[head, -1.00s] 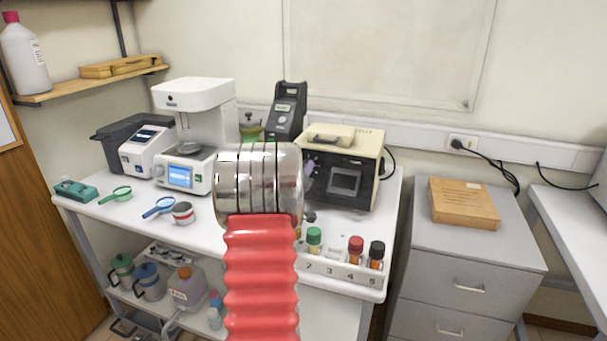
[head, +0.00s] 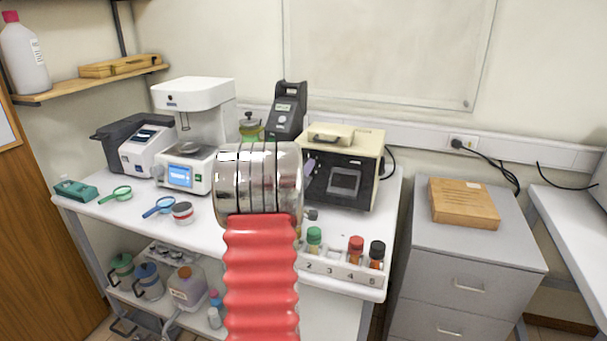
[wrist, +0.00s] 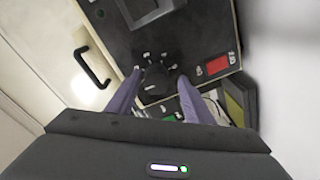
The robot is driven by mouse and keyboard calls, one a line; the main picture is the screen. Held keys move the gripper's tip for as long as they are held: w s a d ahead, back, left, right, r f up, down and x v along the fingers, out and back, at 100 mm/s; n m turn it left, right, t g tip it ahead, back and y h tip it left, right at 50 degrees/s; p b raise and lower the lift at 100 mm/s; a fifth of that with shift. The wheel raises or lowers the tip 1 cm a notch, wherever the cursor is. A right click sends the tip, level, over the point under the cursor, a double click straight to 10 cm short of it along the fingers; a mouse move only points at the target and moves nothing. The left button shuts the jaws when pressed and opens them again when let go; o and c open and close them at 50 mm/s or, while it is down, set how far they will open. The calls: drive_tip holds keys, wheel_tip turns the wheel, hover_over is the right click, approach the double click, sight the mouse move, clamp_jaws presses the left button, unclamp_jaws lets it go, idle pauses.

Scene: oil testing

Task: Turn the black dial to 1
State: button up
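The black dial (wrist: 157,80) is a round knob on a dark front panel in the wrist view, with small white marks around it. My gripper (wrist: 160,75) has two purple fingers, one on each side of the dial. The fingers are spread, with narrow gaps seeming to show beside the knob; contact is not clear. The numbers are too small to read, so the dial's setting cannot be told. In the head view, the dial is hidden behind my arm, and a bit of purple finger shows before the cream and black device (head: 373,160).
In the head view, a numbered rack (head: 340,272) with capped bottles stands at the table's front edge, below the device.

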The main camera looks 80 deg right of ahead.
drive_tip(key=shift+r, duration=0.15)
drive_tip(key=a, duration=1.3)
drive_tip(key=shift+w+a, duration=0.25)
drive_tip(key=shift+a, duration=0.15)
idle(0.3)
